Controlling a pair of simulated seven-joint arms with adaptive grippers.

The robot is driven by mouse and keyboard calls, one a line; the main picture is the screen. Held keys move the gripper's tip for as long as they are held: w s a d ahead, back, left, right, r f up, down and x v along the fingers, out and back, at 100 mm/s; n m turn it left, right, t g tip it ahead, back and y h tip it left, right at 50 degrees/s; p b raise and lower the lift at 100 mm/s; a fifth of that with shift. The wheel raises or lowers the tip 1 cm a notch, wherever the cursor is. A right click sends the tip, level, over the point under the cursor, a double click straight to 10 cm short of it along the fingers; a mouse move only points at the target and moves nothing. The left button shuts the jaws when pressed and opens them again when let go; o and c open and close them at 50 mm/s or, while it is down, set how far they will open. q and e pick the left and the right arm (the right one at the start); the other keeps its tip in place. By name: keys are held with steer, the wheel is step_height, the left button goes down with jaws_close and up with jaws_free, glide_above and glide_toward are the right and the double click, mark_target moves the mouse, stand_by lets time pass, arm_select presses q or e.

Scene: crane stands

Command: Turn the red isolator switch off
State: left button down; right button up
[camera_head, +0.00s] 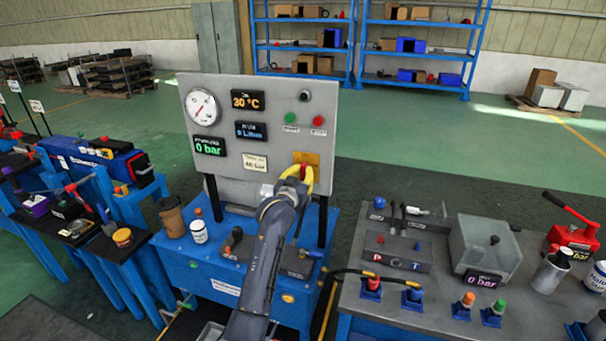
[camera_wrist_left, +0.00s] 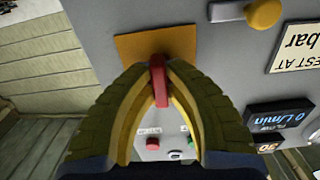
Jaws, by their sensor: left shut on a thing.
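The red isolator switch (camera_head: 304,167) sits on an orange-yellow plate (camera_head: 306,157) at the lower right of the grey gauge panel. My left gripper (camera_head: 297,178) reaches up to it from below with its yellow-lined fingers. In the left wrist view the red handle (camera_wrist_left: 159,78) lies between the two fingertips, in front of the orange plate (camera_wrist_left: 165,42), and the fingers are shut on it. The fingers and arm partly hide the switch in the head view. My right gripper is in neither view.
The panel (camera_head: 260,90) carries a round gauge (camera_head: 201,108), digital displays, and green and red buttons (camera_head: 318,121). A blue bench (camera_head: 215,260) stands below it. A grey table (camera_head: 400,310) with a clear box and hose fittings stands to the right.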

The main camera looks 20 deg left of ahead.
arm_select(q)
steer(key=shift+n, duration=0.3)
steer(key=c, duration=1.4)
jaws_free()
steer(key=shift+s, duration=0.1)
steer(key=s, duration=1.1)
steer(key=shift+s+a, duration=0.15)
steer(key=shift+s, duration=0.25)
steer(key=shift+f, duration=0.1)
